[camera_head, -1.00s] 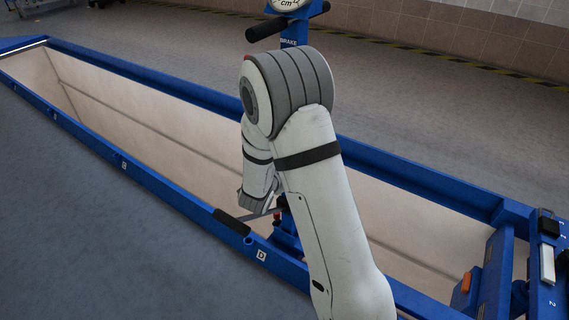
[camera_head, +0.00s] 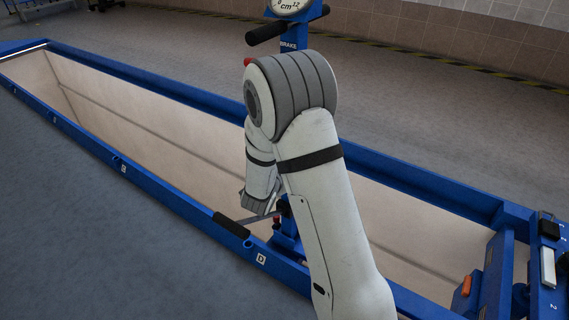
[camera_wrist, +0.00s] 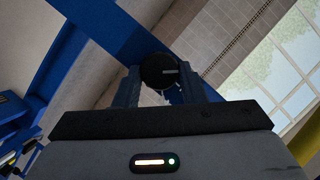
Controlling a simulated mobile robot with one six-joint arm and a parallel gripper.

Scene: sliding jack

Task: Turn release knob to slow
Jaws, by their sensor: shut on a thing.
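A blue beam of the jack (camera_wrist: 105,27) runs behind the knob. In the head view my arm hides the knob and the jaws. The blue jack column (camera_head: 294,40) rises behind my arm, with a gauge on top. No slow mark is readable.
A long pit with a blue rim (camera_head: 420,180) lies under the jack. A black-gripped lever (camera_head: 231,224) sticks out left over the near rim. A blue crossbeam unit (camera_head: 497,270) stands at the right. Grey floor is clear on both sides.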

